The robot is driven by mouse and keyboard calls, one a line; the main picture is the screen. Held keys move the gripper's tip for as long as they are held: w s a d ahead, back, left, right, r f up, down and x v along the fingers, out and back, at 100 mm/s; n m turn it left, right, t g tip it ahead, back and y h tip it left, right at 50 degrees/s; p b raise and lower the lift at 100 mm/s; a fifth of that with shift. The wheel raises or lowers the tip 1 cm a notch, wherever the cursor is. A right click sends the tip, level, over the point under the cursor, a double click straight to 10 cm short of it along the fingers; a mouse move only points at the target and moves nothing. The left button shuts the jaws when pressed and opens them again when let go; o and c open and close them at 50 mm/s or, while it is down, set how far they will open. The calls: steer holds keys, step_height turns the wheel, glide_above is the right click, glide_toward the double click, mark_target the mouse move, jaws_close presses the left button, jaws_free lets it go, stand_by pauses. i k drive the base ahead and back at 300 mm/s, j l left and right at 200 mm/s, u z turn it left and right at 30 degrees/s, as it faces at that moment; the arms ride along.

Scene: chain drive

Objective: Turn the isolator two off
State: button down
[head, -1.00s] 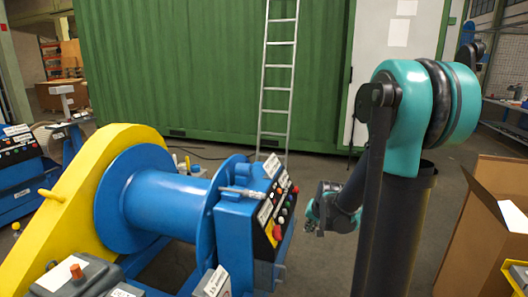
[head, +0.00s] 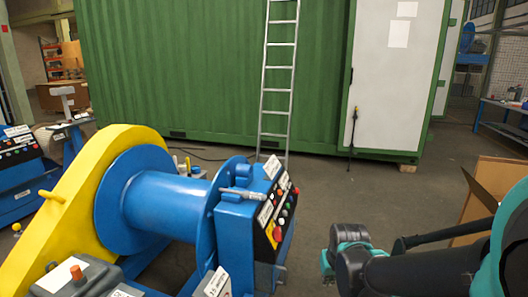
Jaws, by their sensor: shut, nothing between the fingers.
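A blue control box (head: 240,235) stands beside the blue drum, its sloped face carrying small buttons and white labels. A red knob (head: 277,234) sits on a yellow patch low on that face and looks like an isolator switch. The labels are too small to read, so I cannot tell whether it is isolator two. Another control panel (head: 17,152) with small buttons stands at the far left. My gripper (head: 326,264) is at the lower middle right, right of the control box and apart from it. It is small and partly hidden by my wrist, shut and empty.
A blue drum (head: 165,205) with a yellow guard (head: 60,215) fills the left. A ladder (head: 278,85) leans on a green container (head: 180,75) behind. A cardboard box (head: 490,190) stands at the right.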

mark_target(276, 235)
steer(key=i+l+u, duration=0.3)
steer(key=i+l, duration=0.15)
steer(key=l, duration=0.2)
steer(key=i+l+u, duration=0.3)
steer(key=l, duration=0.4)
steer(key=i+l+u, duration=0.15)
steer(key=i+l, duration=0.15)
steer(key=i+l+u, duration=0.15)
steer(key=l, duration=0.4)
